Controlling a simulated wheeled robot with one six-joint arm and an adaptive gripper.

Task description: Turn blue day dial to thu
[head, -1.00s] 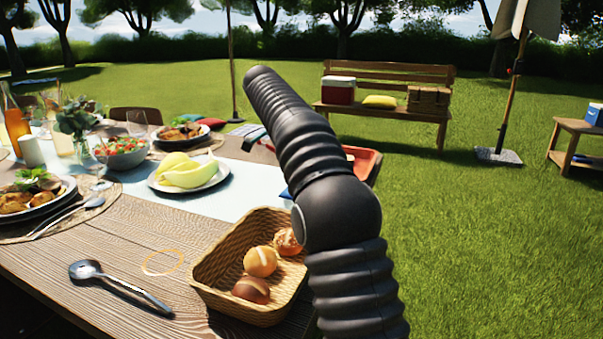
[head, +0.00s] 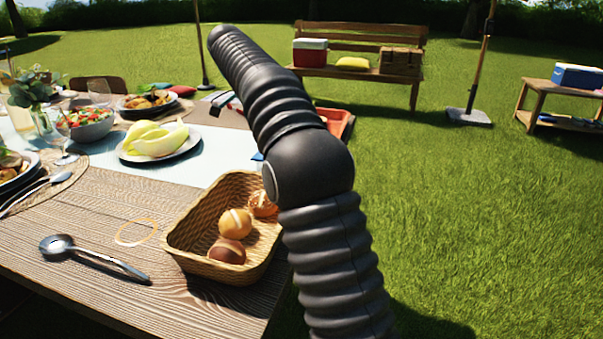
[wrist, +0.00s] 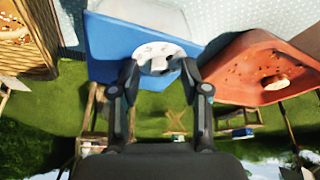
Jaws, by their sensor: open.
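In the wrist view a blue box-like body (wrist: 115,38) carries a round white dial (wrist: 158,50) with a raised grip and grey marks around it. The marks are too small to read. My gripper (wrist: 160,70) is open, with one dark fingertip on each side of the dial's near part. I cannot tell whether the fingers touch it. In the head view only a small blue corner (head: 257,156) shows beside my arm, probably the same body. The dial and my gripper's fingers are hidden there behind the arm.
An orange-red tray (head: 338,122) lies close to the blue body and also shows in the wrist view (wrist: 262,62). A wicker basket (head: 180,240) with bread rolls, a plate of pale yellow fruit (head: 160,143) and a spoon (head: 95,257) are on the table. Open grass lies right.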

